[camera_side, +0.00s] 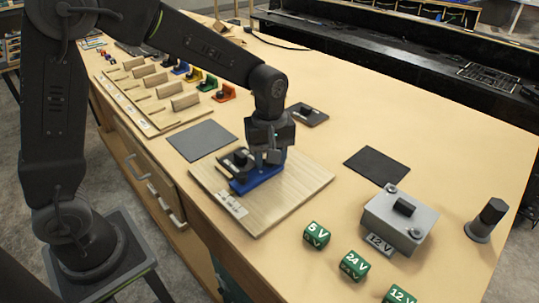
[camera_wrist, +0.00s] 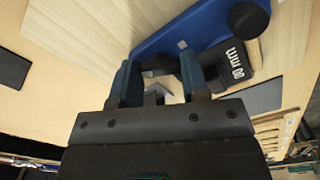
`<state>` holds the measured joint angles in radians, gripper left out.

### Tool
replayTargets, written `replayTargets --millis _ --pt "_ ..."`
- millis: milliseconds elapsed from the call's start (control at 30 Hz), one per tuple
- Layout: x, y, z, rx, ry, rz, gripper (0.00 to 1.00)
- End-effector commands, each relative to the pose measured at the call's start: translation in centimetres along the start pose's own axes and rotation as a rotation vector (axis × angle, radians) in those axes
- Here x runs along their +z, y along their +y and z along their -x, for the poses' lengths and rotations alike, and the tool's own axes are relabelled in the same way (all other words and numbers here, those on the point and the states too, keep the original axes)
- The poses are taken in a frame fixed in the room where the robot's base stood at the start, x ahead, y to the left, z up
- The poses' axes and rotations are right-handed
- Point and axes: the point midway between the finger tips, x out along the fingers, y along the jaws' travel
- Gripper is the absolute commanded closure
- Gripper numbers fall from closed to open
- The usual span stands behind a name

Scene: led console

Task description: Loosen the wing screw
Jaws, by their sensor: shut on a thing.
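A blue fixture (camera_side: 257,179) lies on a light wooden board (camera_side: 300,186) in the side view; its blue body (camera_wrist: 205,22) also shows at the top of the wrist view. A black round knob (camera_wrist: 248,19) and a black block marked "mm" (camera_wrist: 236,66) sit on it. My gripper (camera_side: 268,158) points down over the fixture's right end. In the wrist view, my gripper's fingers (camera_wrist: 160,80) stand apart around the wing screw, which they grip. The screw is mostly hidden between them, so its turn angle cannot be told.
A grey mat (camera_side: 202,140) lies left of the board and a black mat (camera_side: 377,166) lies to the right. A grey box marked 12 V (camera_side: 400,218), green voltage blocks (camera_side: 317,235) and a black cylinder (camera_side: 487,219) stand at the right. A slotted rack (camera_side: 160,95) is at the back left.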

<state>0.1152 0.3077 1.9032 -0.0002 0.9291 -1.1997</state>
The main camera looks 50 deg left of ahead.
Motion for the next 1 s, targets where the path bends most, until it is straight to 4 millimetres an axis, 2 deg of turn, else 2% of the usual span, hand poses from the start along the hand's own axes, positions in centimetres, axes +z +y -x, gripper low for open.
replayTargets --millis 200,500,1000 --pt "0.09 -0.26 -0.41 -0.013 -0.002 0.193 0.82" --pt "0.09 -0.26 -0.41 -0.013 -0.001 0.393 0.82" --pt "0.09 -0.27 -0.42 -0.013 0.0 0.502 0.82"
